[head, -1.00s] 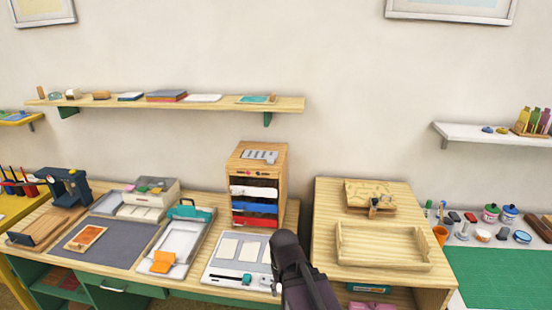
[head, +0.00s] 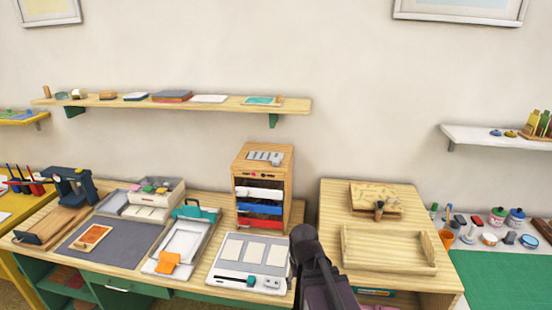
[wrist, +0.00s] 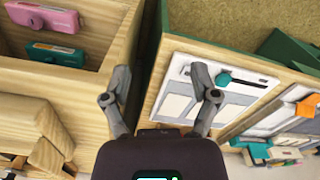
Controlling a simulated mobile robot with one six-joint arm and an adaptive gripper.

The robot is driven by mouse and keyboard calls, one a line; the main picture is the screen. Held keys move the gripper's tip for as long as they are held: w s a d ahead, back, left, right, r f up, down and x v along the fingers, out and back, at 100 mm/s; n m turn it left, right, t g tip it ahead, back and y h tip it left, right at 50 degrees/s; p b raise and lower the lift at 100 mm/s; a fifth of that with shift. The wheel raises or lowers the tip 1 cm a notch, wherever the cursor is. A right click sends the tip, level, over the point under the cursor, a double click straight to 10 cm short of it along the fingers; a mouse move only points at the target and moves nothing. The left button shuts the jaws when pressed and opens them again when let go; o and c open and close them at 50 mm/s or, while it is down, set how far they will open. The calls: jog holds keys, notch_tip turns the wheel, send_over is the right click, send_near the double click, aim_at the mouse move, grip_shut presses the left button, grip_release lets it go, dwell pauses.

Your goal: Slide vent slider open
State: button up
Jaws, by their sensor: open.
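A grey slatted vent plate (head: 265,157) lies on top of the wooden drawer cabinet (head: 246,178); whether it is open is too small to tell. A pale board (head: 226,267) in front of the cabinet has a dark slot with a teal knob (head: 247,282) near its front edge. The knob also shows in the wrist view (wrist: 224,79), close to the right fingertip in the picture; contact cannot be told. My gripper (wrist: 162,96) is open and empty, its fingers spread above the bench edges. In the head view my dark arm stands right of the board and its fingers are not clear.
A wooden tray (head: 388,264) stands on the right-hand bench. Pink (wrist: 52,18) and teal (wrist: 56,55) items lie in an open compartment at left in the wrist view. A clipboard-like tray (head: 176,256) lies left of the board. A wall shelf (head: 215,104) hangs behind.

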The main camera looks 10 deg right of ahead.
aim_at(276, 160)
jog(key=w+r+m+p, duration=0.1)
jog(key=w+r+p, duration=0.9)
jog(key=w, duration=0.4)
jog(key=w+r+m+p, duration=0.1)
jog(key=w+r+p, duration=1)
jog(key=w, duration=0.4)
jog(key=w+r+m+p, duration=0.1)
jog(key=w+r+p, duration=1)
jog(key=w, duration=0.4)
jog(key=shift+r, duration=0.35)
jog(key=shift+f, duration=0.1)
notch_tip(276, 160, down, 14)
jog(key=b, duration=1.4)
jog(key=shift+r, duration=0.2)
